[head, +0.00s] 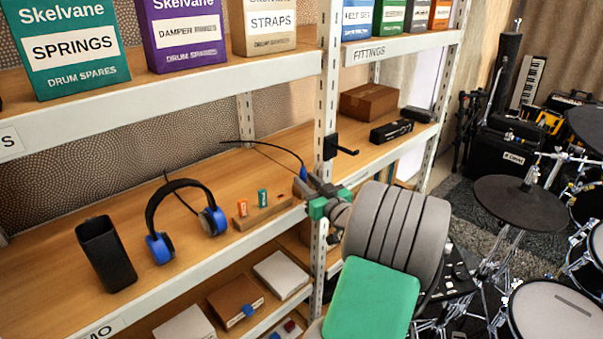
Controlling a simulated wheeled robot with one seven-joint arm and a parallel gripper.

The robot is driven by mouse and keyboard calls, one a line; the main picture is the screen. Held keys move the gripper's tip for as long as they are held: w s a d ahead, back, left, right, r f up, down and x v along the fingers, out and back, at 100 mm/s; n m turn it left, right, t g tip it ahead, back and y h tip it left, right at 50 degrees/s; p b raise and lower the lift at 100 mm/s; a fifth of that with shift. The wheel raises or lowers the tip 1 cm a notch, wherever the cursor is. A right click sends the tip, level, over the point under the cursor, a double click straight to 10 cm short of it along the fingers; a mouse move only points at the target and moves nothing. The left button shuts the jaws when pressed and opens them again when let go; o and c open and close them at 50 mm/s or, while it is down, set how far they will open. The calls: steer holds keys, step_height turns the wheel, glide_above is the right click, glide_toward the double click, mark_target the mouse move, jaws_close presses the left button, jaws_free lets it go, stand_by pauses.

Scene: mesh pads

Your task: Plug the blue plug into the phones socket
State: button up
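The blue plug (304,173) is upright at the end of a thin black cable (268,144) that arches in from the left. My gripper (307,185), with grey fingers and green parts, is at the plug near the shelf's front post and appears closed around its lower part. The plug's tip is hidden by the gripper. A wooden block (243,222) on the shelf, left of my gripper, holds an orange plug (242,207) and a teal plug (263,198). A small black device (391,131) lies farther right on the shelf; I cannot make out a phones socket or its label.
Blue-and-black headphones (159,247) and a black cup (106,255) stand left of the block. A shelf post (328,90) with a black hook (340,147) rises beside my gripper. A cardboard box (368,103) is behind the device. Drums stand at right.

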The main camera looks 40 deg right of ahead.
steer(key=shift+w+d, duration=0.25)
steer(key=shift+w, duration=0.95)
steer(key=shift+c, duration=0.4)
jaws_close()
